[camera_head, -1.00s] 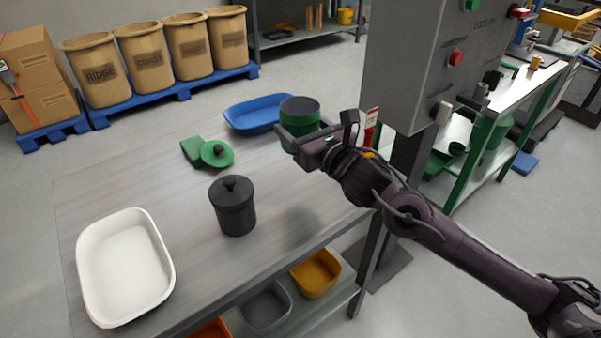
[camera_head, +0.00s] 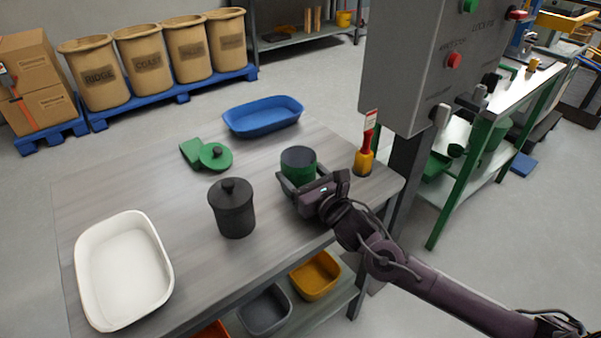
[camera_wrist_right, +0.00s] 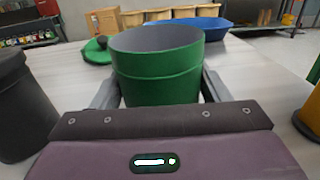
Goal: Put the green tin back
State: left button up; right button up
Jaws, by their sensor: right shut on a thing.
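The green tin (camera_head: 298,162) is open at the top and upright, low over or on the grey table, right of the black lidded canister (camera_head: 232,208). My right gripper (camera_head: 297,182) is shut on it, with a finger on each side. In the right wrist view the tin (camera_wrist_right: 157,75) stands between the fingers. I cannot tell if its base touches the table. A round green lid with a dark knob (camera_head: 216,156) lies behind on the table, against a flat green piece (camera_head: 192,149). My left gripper is not in view.
A blue tray (camera_head: 263,117) is at the back of the table and a white tray (camera_head: 122,270) at the front left. A yellow-handled brush (camera_head: 364,160) stands near the right edge, beside a grey control box (camera_head: 405,60). The table's middle is mostly clear.

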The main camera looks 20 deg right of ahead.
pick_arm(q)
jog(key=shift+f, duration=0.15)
pick_arm(e)
jog(key=shift+f, duration=0.1)
jog(key=o, duration=1.1)
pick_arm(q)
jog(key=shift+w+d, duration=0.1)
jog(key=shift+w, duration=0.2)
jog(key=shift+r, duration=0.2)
pick_arm(e)
jog(key=shift+s+d, duration=0.1)
jog(key=shift+s, duration=0.2)
jog(key=v, duration=0.5)
jog(key=shift+b, duration=0.35)
jog(key=v, duration=0.5)
jog(key=shift+s, duration=0.2)
jog(key=shift+s+d, duration=0.1)
jog(key=shift+s, duration=0.35)
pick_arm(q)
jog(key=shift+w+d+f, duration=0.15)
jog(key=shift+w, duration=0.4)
pick_arm(e)
jog(key=shift+s, duration=0.1)
